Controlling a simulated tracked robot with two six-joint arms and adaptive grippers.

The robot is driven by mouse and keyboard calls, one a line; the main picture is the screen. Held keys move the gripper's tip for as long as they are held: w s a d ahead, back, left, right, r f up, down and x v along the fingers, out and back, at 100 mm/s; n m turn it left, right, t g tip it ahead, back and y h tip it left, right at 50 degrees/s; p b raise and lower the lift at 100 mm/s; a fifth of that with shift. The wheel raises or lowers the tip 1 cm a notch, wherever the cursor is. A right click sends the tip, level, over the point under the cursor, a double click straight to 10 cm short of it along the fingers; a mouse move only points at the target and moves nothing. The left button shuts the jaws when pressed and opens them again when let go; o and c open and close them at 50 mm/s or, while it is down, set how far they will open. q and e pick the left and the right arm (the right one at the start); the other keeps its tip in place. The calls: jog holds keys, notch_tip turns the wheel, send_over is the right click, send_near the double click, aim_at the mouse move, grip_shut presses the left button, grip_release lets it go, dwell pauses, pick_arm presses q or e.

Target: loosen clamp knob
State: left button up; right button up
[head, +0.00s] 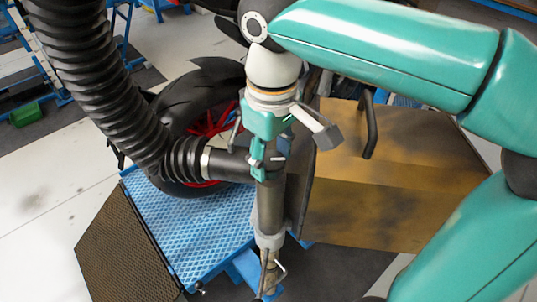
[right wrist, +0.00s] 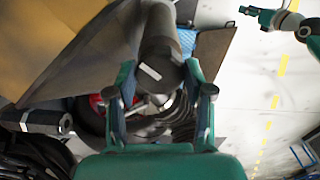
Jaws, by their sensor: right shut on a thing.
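The black hose nozzle (head: 230,166) runs into the upright dark post (head: 269,205) of a stand. My right gripper (head: 262,160) points down at this joint in the head view, its teal fingers close against the clamp there. In the right wrist view, my right gripper (right wrist: 163,98) has one finger on each side of the dark pipe end (right wrist: 162,66), with a white mark on it. The gripper is shut on the clamp knob, which is mostly hidden between the fingers. A teal arm, likely my left with its gripper (right wrist: 265,17), shows small at the upper right; its jaws are unclear.
A black corrugated hose (head: 85,65) comes down from the upper left. Behind it is a motorcycle wheel with red spokes (head: 210,118) above a blue tread platform (head: 200,235). A brown box (head: 400,190) with a black handle (head: 369,125) stands right of the post.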

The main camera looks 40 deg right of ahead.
aim_at(271, 161)
jog(key=n+p, duration=0.1)
jog(key=n, duration=0.3)
jog(key=shift+n, duration=0.3)
jog(key=o, duration=1.2)
jog(key=shift+a, duration=0.1)
jog(key=shift+r, duration=0.1)
notch_tip(271, 161, up, 12)
jog(key=shift+s+f, duration=0.1)
